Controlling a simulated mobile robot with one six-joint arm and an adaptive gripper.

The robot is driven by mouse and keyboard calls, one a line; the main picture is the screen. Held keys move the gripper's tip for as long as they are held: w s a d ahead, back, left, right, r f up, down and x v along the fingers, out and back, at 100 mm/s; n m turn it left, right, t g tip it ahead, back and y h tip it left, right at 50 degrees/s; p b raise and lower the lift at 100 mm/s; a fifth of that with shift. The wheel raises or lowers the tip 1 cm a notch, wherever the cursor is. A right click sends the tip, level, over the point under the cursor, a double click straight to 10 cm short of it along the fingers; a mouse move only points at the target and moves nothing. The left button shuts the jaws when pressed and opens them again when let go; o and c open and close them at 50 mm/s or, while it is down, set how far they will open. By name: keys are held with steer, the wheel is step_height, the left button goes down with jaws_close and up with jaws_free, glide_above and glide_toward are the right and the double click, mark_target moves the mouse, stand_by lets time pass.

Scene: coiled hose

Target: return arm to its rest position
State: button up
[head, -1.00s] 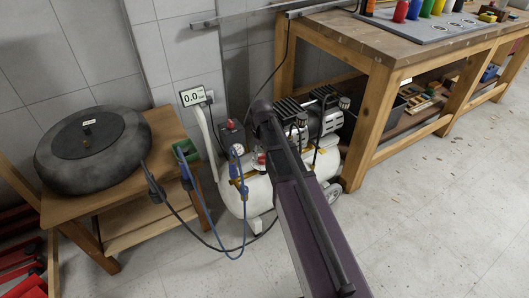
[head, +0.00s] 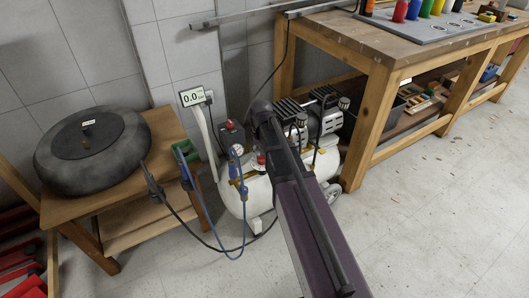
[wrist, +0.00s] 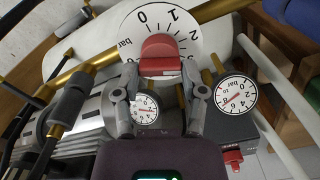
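My arm (head: 295,185) reaches out over the white compressor (head: 258,195), and its end hides my gripper in the head view. In the wrist view my gripper (wrist: 160,72) has its two fingers spread apart. A red knob (wrist: 160,52) shows between and just beyond the fingertips, in front of a large white bar gauge (wrist: 145,22). I cannot tell whether the fingers touch the knob. Nothing is seen held clear of the compressor.
A black tyre (head: 92,150) lies on a wooden stand at the left, with hoses (head: 205,235) hanging towards the compressor. A workbench (head: 370,100) stands at the right. The floor (head: 430,230) at front right is clear.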

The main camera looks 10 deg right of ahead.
steer(key=o, duration=0.4)
steer(key=shift+w, duration=0.15)
steer(key=shift+o, duration=0.2)
steer(key=s+d+n, duration=0.1)
steer(key=s+d, duration=0.1)
steer(key=s, duration=1.5)
step_height(320, 180, up, 33)
steer(key=p, duration=3.3)
steer(key=shift+a, duration=0.3)
steer(key=shift+w, duration=0.1)
